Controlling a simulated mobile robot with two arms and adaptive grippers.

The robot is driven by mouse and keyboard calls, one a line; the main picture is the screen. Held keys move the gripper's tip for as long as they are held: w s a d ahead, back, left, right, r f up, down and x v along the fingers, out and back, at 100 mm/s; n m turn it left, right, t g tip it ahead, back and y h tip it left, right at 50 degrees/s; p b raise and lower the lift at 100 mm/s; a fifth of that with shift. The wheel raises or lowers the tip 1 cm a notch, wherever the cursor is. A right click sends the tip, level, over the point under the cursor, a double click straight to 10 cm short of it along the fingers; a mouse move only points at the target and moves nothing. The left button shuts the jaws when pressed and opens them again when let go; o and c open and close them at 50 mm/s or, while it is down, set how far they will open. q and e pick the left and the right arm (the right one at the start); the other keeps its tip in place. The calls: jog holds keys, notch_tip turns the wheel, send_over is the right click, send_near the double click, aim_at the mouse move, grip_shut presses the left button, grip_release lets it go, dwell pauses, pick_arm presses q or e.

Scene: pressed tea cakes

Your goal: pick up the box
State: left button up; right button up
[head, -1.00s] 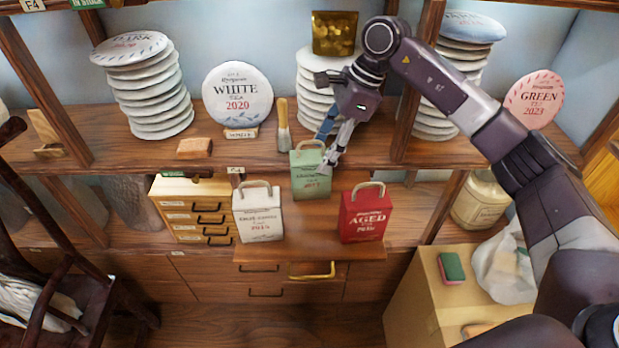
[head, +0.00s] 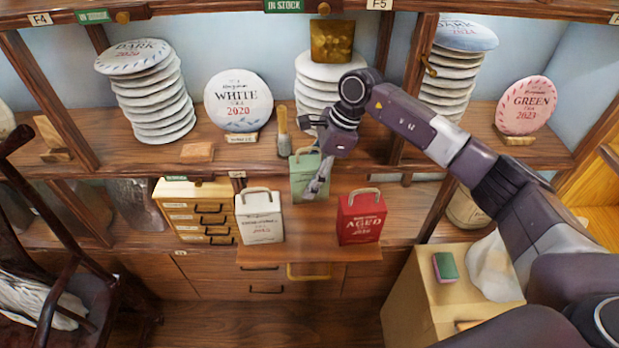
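Three small boxes with loop handles stand upright on a pull-out wooden board. The green box (head: 302,181) is at the back middle, the white box (head: 260,222) at the front left and the red box (head: 361,220) at the front right. My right gripper (head: 317,187) reaches down from above at the green box's right side and covers part of it. One finger shows in front of the box. The other finger is not clear, so I cannot tell whether it grips the box. My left gripper is not in view.
Stacks of round tea cakes, a white cake (head: 238,101) on a stand and a brush (head: 283,132) stand on the shelf (head: 350,150) behind. A small drawer chest (head: 196,212) is left of the boxes. A carton (head: 420,300) with a sponge (head: 445,267) is at right.

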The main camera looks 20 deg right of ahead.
jog(key=c, duration=1)
jog(key=shift+r, duration=0.2)
jog(key=shift+c, duration=0.2)
jog(key=shift+r+b, duration=0.3)
jog(key=shift+r, duration=0.05)
notch_tip(320, 180, up, 8)
jog(key=b, duration=0.2)
jog(key=shift+f+b, duration=0.25)
jog(key=shift+b, duration=0.1)
jog(key=shift+r, duration=0.75)
